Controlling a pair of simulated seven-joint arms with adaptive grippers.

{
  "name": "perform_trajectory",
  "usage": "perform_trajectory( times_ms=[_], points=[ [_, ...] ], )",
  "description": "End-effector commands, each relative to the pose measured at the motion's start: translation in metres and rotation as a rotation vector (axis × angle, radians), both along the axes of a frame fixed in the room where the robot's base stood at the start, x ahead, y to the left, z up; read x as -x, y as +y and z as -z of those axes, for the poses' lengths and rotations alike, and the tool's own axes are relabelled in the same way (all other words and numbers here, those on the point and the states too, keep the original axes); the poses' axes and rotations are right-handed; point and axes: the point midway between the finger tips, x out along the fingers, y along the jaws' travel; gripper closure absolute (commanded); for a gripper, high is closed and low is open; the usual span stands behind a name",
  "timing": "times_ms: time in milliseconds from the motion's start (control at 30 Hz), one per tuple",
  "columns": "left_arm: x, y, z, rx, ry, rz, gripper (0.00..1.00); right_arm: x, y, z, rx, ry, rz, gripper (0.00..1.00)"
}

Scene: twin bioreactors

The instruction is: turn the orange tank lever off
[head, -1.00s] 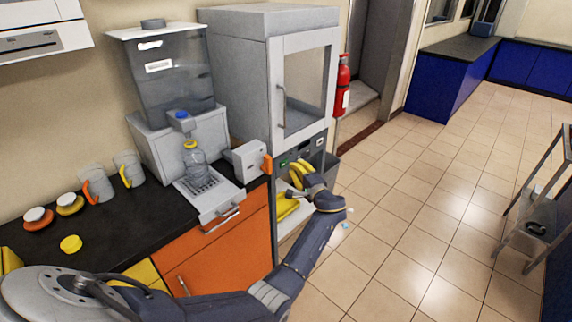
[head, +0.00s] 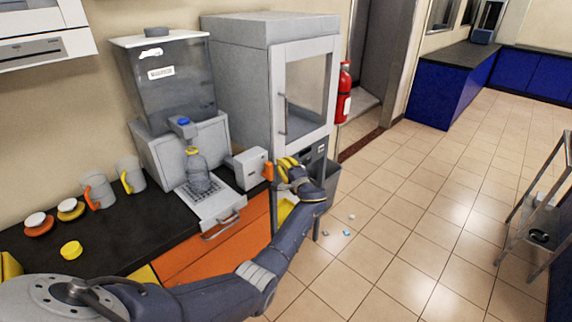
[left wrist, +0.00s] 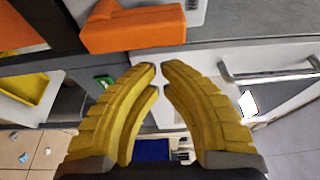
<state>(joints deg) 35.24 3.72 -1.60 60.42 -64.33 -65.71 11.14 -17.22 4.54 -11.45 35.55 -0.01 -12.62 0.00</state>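The orange lever (head: 268,171) sticks out from the right side of a small grey box (head: 248,167) at the counter's right end, beside the glass-doored cabinet. In the left wrist view the lever (left wrist: 135,28) shows as an orange block at the top, just beyond the fingertips. My left gripper (head: 287,165) has yellow fingers and is just right of the lever. In the left wrist view its fingertips (left wrist: 158,68) nearly meet, with only a thin gap and nothing between them. I see no contact with the lever. My right gripper is not in view.
A clear tank (head: 165,80) stands over a bottle (head: 196,170) on a drip tray (head: 222,207). Mugs and lids stand on the black counter (head: 125,228). The tall cabinet (head: 240,80) is behind the gripper.

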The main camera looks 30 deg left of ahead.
Motion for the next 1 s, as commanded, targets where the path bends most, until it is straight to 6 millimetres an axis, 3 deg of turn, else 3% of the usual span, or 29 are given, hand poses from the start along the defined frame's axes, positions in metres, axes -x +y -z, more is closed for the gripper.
perform_trajectory(
  times_ms=[300, 833, 1000],
  points=[
    [0.019, 0.004, 0.001, 0.000, 0.001, 0.000, 1.00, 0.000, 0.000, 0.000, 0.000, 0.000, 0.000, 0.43],
    [0.023, 0.006, 0.000, 0.001, 0.001, 0.000, 1.00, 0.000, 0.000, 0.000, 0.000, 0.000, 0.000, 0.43],
    [0.030, 0.016, 0.000, 0.005, -0.020, -0.014, 1.00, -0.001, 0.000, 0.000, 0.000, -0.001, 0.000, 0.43]
  ],
)
